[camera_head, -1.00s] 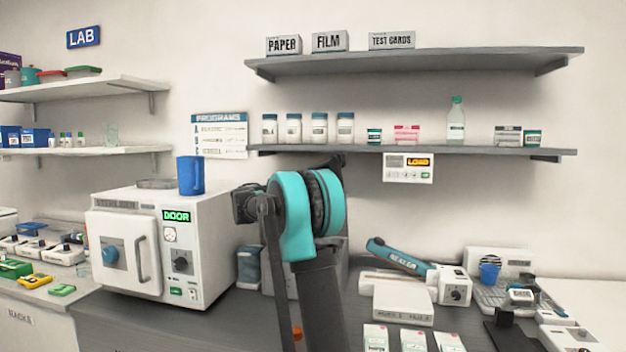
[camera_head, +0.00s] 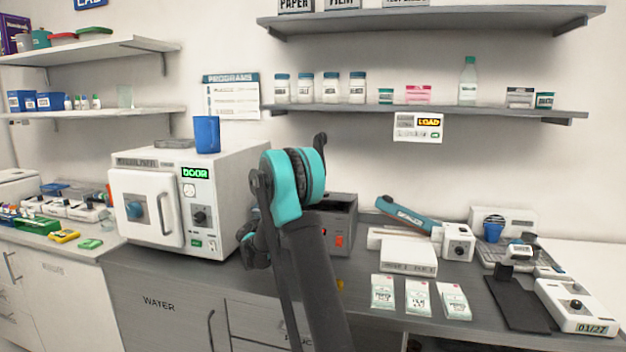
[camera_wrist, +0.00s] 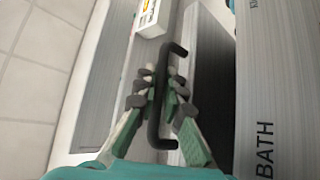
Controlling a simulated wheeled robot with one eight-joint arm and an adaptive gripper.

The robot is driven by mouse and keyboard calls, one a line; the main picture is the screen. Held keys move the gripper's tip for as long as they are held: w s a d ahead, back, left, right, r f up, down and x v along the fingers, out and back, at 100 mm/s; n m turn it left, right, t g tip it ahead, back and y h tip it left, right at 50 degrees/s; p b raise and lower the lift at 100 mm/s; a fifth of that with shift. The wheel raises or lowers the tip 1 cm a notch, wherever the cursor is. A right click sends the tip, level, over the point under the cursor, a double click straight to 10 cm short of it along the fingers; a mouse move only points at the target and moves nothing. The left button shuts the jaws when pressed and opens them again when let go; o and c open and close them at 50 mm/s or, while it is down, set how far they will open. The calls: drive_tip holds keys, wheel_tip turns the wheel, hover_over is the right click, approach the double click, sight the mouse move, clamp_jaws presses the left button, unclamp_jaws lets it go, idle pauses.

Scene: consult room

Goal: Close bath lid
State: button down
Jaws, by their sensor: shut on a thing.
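In the wrist view, my gripper (camera_wrist: 160,86) is shut on a black bar handle (camera_wrist: 153,128), with the fingers on both sides of it. A dark area and a grey panel marked BATH (camera_wrist: 265,145) lie to the right of the handle. I cannot tell which part the handle is fixed to. In the head view, a grey box with a dark open top and a red switch (camera_head: 343,222), likely the bath, stands on the counter behind my arm. Its left part is hidden by the arm, and my fingers are not visible there.
A white oven-like machine (camera_head: 225,230) with a blue cup (camera_head: 207,134) on top stands left of my arm. A blue-handled sealer (camera_head: 405,213), a white box (camera_head: 408,257) and several packets (camera_head: 418,298) lie to the right. Shelves (camera_head: 430,108) hang above.

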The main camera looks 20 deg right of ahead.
drive_tip(key=shift+s+a+f, duration=0.15)
drive_tip(key=shift+s+f, duration=0.05)
drive_tip(key=shift+f, duration=1.2)
drive_tip(key=shift+s+a+f, duration=0.1)
drive_tip(key=shift+s+f, duration=0.1)
drive_tip(key=shift+f, duration=1.15)
drive_tip(key=c, duration=1.9)
unclamp_jaws()
drive_tip(key=shift+f, duration=0.1)
drive_tip(key=a, duration=1.3)
drive_tip(key=shift+f, duration=0.25)
